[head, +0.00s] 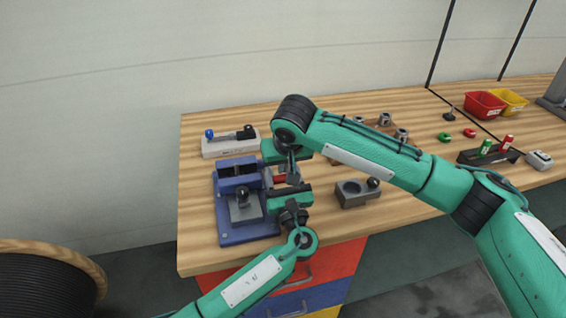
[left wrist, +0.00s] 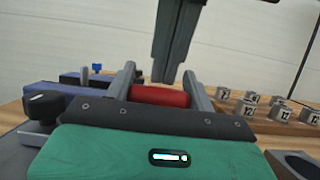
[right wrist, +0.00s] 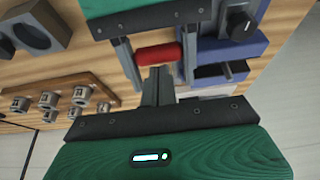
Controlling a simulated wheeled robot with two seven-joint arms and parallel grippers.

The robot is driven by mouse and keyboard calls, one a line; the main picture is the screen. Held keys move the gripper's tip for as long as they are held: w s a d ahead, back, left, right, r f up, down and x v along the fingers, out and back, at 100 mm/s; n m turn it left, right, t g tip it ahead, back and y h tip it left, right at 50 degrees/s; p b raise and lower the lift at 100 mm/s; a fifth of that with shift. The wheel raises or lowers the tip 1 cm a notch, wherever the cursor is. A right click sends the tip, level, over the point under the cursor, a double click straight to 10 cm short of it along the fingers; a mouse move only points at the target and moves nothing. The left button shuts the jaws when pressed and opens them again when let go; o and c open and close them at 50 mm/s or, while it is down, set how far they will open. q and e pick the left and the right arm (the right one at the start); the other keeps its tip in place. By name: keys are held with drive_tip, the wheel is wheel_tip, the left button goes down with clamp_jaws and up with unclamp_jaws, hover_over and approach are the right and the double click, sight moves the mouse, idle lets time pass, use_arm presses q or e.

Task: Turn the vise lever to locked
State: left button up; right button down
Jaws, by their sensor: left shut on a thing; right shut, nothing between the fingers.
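The blue vise (head: 228,228) stands at the bench's left front. A black knob (head: 242,194) stands on its grey block. The knob shows in the left wrist view (left wrist: 42,103) and the right wrist view (right wrist: 238,27). My left gripper (head: 281,182), just right of the vise, is shut on a red cylinder (left wrist: 160,96), lying crosswise between its fingers. Whether the cylinder joins the vise cannot be told. My right gripper (right wrist: 156,85) is shut and empty, its fingertips close to the cylinder (right wrist: 158,54); contact is unclear.
A pale block (head: 222,148) with a blue knob and black handle lies behind the vise. A grey holder (head: 350,199) with a round hollow stands to the right. Several metal parts lie behind my right arm. Red (head: 483,105) and yellow (head: 515,101) bins stand far right.

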use_arm(q)
drive_tip(key=o, duration=1)
drive_tip(key=shift+w+r, duration=0.1)
drive_tip(key=shift+r, duration=0.45)
use_arm(e)
drive_tip(key=shift+s+f, duration=0.3)
drive_tip(key=shift+f, duration=0.25)
use_arm(q)
drive_tip(key=o, duration=0.3)
drive_tip(key=shift+o, duration=0.5)
drive_tip(key=shift+f, duration=0.1)
use_arm(e)
drive_tip(key=shift+r, duration=0.25)
use_arm(q)
drive_tip(key=shift+f, duration=0.15)
use_arm(e)
drive_tip(key=shift+w, duration=0.1)
